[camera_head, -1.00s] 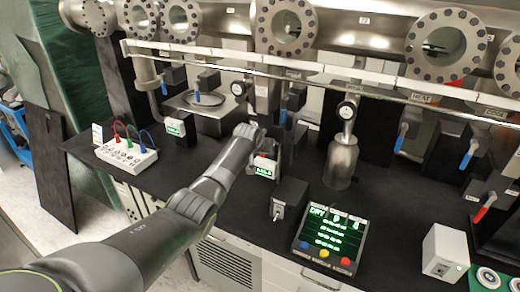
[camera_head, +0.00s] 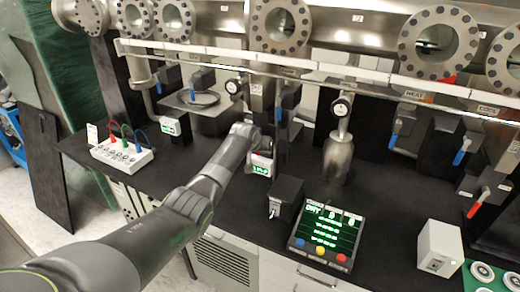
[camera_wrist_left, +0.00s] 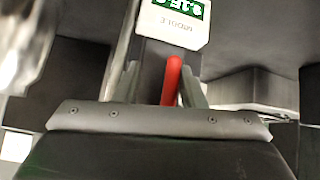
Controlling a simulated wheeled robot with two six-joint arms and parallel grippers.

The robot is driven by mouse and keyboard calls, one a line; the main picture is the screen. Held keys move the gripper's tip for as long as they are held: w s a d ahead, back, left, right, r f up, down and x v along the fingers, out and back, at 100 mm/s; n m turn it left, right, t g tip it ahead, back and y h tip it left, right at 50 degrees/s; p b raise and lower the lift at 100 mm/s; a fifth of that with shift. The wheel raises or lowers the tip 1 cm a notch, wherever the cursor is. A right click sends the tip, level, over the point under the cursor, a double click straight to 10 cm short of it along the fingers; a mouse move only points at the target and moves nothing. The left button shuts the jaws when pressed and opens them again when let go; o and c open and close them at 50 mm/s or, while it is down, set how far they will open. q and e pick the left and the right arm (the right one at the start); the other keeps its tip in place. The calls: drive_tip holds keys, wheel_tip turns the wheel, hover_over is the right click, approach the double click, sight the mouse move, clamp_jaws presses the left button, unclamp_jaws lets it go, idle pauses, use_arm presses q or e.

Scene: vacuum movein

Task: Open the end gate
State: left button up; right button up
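A red lever (camera_wrist_left: 171,80) stands between the two fingers of my left gripper (camera_wrist_left: 158,78) in the left wrist view. The fingers are spread. A dark gap shows left of the lever, and the lever is close to the right finger. A white gauge box (camera_wrist_left: 172,22) with a green readout is just beyond. In the head view this gauge box (camera_head: 261,165) is beside the end of my left arm, whose wrist hides most of the gripper and lever. I cannot read a label that marks the end gate. My right gripper is not in view.
A metal cylinder (camera_head: 337,158) and a black box (camera_head: 286,197) stand right of my left wrist. A control panel (camera_head: 326,235) is in front. A long rail (camera_head: 310,75) crosses above. Blue levers and another red lever (camera_head: 478,202) are at right.

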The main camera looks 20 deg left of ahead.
use_arm(q)
drive_tip(key=shift+a, duration=0.15)
drive_tip(key=shift+r, duration=0.15)
drive_tip(key=b+v, duration=0.1)
drive_tip(key=v, duration=1.6)
drive_tip(key=shift+b, duration=0.3)
drive_tip(key=shift+s, duration=0.1)
